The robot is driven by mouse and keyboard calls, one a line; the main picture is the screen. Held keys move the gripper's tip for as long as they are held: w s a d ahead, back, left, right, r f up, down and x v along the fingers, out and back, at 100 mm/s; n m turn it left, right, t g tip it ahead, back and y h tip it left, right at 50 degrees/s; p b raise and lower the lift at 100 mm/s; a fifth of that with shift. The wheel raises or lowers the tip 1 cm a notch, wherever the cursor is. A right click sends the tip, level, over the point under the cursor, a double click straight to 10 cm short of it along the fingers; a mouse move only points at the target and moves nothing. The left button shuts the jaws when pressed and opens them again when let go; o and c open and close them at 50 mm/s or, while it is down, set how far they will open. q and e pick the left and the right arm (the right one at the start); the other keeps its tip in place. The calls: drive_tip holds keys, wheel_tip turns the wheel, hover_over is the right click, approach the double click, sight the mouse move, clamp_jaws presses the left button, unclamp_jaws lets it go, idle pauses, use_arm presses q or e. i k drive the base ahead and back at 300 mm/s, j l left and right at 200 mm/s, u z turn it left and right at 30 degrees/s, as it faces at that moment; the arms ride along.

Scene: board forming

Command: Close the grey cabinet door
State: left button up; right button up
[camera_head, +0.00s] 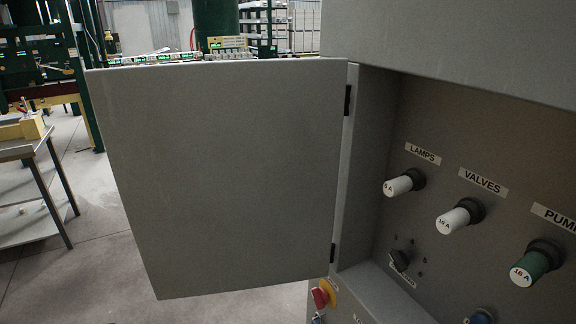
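The grey cabinet door (230,175) stands wide open, swung out to the left of the cabinet. It hangs on black hinges (347,100) along its right edge. The grey cabinet (440,40) fills the right side of the view, and its open recess shows a panel with fuse holders labelled LAMPS (398,185), VALVES (453,220) and PUM, the last label cut off by the picture edge. Neither of my grippers shows in this view.
A red and yellow switch (322,296) is on the cabinet front below the door's hinge side. A metal table (30,190) stands at the left. Green machinery (40,60) is behind it. The floor (100,220) between the table and the door is clear.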

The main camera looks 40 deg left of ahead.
sight(226, 173)
drive_tip(key=k+j+z, duration=0.15)
drive_tip(key=j, duration=0.3)
drive_tip(key=k+j+z, duration=0.1)
drive_tip(key=j, duration=0.35)
drive_tip(key=k+j+z, duration=0.15)
drive_tip(key=k+j, duration=0.15)
drive_tip(key=k+j+z, duration=0.15)
drive_tip(key=j, duration=0.35)
drive_tip(key=j+z, duration=0.15)
drive_tip(key=j, duration=0.25)
drive_tip(key=k+j+z, duration=0.2)
drive_tip(key=j, duration=0.2)
drive_tip(key=j+z, duration=0.15)
drive_tip(key=j, duration=0.3)
drive_tip(key=k+j+z, duration=0.15)
drive_tip(key=j, duration=0.2)
drive_tip(key=i+j+z, duration=0.15)
drive_tip(key=j, duration=0.25)
drive_tip(key=i+j+z, duration=0.15)
drive_tip(key=j, duration=0.2)
drive_tip(key=j+z, duration=0.15)
drive_tip(key=j, duration=0.25)
drive_tip(key=k, duration=0.2)
